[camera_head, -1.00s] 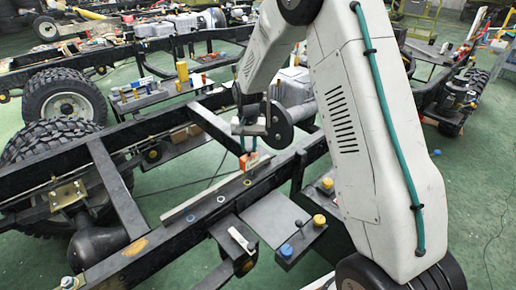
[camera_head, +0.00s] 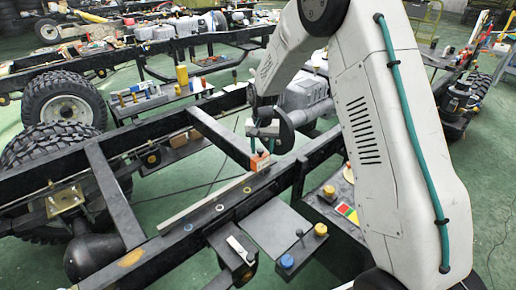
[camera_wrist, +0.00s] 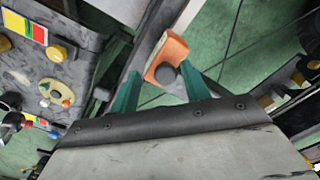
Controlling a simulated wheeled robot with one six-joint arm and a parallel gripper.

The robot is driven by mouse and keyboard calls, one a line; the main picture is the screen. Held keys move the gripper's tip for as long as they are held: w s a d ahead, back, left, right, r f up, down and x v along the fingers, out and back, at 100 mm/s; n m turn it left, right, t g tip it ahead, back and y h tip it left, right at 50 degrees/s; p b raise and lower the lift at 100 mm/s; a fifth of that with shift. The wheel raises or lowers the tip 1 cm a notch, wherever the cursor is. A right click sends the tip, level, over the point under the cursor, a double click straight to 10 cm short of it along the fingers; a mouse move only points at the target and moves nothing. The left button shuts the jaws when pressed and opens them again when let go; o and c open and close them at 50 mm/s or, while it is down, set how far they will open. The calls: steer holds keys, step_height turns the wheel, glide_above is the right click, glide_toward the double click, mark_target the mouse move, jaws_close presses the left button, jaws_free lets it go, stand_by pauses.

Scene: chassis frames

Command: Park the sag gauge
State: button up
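The sag gauge appears to be the small orange block with a pale front (camera_head: 260,161), on a long grey bar (camera_head: 190,213) along the dark chassis rail. In the wrist view the orange block (camera_wrist: 170,50) has a round dark knob facing me. My gripper (camera_head: 261,149) reaches down to the block, near the bar's far end. In the wrist view its two teal fingers (camera_wrist: 160,74) stand on either side of the block.
A dark plate with a yellow knob (camera_head: 321,229) and blue knob (camera_head: 286,262) lies in front. Another plate carries a yellow-red-green label (camera_head: 347,212). A dark cross beam (camera_head: 220,137) meets the rail behind.

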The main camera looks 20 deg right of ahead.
steer(key=shift+a+r, duration=0.1)
step_height(320, 180, up, 8)
steer(key=shift+f, duration=0.15)
stand_by(0.4)
steer(key=s+r+n, duration=0.1)
steer(key=s+r, duration=0.4)
steer(key=s, duration=0.8)
steer(key=s+r+n+t, duration=0.1)
steer(key=s+r, duration=0.5)
steer(key=s, duration=0.8)
steer(key=s+r+n, duration=0.2)
steer(key=s+r, duration=0.3)
steer(key=s, duration=0.9)
steer(key=shift+s+r+n, duration=0.2)
steer(key=shift+r+n, duration=0.1)
